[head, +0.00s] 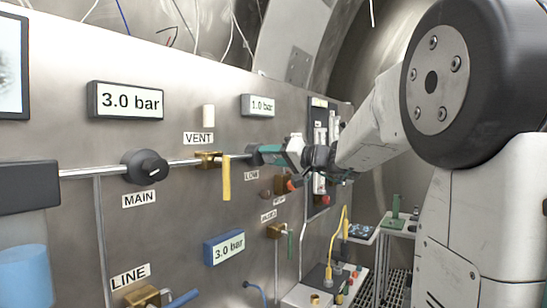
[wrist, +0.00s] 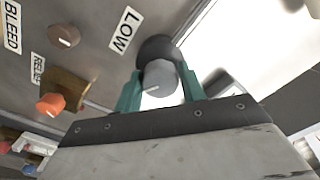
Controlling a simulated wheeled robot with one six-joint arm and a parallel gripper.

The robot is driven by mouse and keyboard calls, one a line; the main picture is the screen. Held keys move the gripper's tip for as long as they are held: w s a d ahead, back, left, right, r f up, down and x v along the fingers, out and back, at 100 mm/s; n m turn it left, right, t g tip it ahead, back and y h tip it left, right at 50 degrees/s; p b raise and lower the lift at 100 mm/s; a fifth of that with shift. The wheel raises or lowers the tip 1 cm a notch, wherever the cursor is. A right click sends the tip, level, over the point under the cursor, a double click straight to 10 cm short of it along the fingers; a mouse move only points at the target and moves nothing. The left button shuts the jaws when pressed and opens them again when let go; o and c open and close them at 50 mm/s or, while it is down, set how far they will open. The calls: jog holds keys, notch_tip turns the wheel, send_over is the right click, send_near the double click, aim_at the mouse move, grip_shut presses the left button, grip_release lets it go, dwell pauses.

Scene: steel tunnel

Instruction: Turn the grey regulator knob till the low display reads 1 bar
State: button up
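The low display (head: 262,106) on the steel panel reads 1.0 bar in the head view. The LOW label (head: 252,175) is below it, and it also shows in the wrist view (wrist: 125,31). The grey regulator knob (wrist: 158,76) has a white pointer line and a dark round base behind it. My gripper (wrist: 160,88) has its two green fingers on either side of this knob, seemingly touching it. In the head view my gripper (head: 270,154) is at the panel and hides the knob.
The MAIN knob (head: 145,167), a yellow vent lever (head: 227,178) and a larger display (head: 125,100) reading 3.0 bar are to the left. A brown knob (wrist: 64,36) and an orange knob (wrist: 50,104) are close by. A small table (head: 398,225) stands at right.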

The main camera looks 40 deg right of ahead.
jog(key=c, duration=0.4)
jog(key=shift+m, duration=0.5)
jog(key=o, duration=1)
jog(key=shift+c, duration=0.2)
jog(key=v, duration=0.7)
jog(key=shift+s+d, duration=0.15)
jog(key=shift+s, duration=0.2)
